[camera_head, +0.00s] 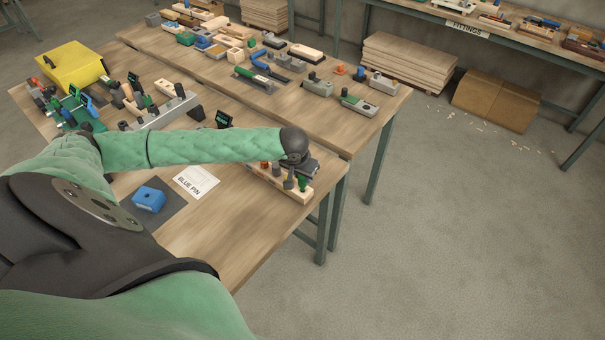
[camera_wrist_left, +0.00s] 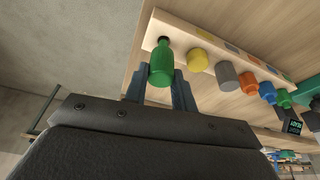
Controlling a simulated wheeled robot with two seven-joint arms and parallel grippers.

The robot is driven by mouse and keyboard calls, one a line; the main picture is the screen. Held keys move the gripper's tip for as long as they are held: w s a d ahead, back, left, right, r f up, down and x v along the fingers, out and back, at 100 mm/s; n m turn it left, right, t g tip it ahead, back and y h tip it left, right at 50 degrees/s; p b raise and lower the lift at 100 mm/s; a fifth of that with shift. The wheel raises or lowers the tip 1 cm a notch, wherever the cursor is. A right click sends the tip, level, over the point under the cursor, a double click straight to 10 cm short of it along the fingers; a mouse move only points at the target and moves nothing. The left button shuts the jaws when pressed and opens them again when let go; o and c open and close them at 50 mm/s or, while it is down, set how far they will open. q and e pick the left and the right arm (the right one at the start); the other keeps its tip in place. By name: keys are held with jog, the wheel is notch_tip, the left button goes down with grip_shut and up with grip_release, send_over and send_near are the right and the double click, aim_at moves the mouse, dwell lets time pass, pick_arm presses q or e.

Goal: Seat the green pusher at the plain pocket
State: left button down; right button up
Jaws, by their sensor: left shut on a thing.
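The green pusher (camera_wrist_left: 161,66) is between the fingers of my left gripper (camera_wrist_left: 160,92), which is shut on it. Its narrow end overlaps one end of a pale wooden rack (camera_wrist_left: 178,38) in the left wrist view; I cannot tell whether it is in a hole there. In the head view the rack (camera_head: 264,178) lies near the right end of the near bench, and my left gripper (camera_head: 304,166) is over it, partly hidden by the wrist. My right gripper is not in view.
The rack also carries yellow (camera_wrist_left: 198,59), grey (camera_wrist_left: 227,75), orange (camera_wrist_left: 248,81) and blue (camera_wrist_left: 268,92) pieces. A blue block (camera_head: 149,198) lies on a dark mat beside a "BLUE PIN" card (camera_head: 196,181). A yellow box (camera_head: 74,65) and cluttered fixtures stand at the left.

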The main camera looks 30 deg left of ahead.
pick_arm(q)
jog(key=shift+f, duration=1.45)
jog(key=c, duration=1.1)
grip_release()
jog(key=shift+o, duration=0.2)
jog(key=shift+p+v, duration=1.2)
jog(key=shift+v, duration=2.85)
jog(key=shift+d, duration=0.1)
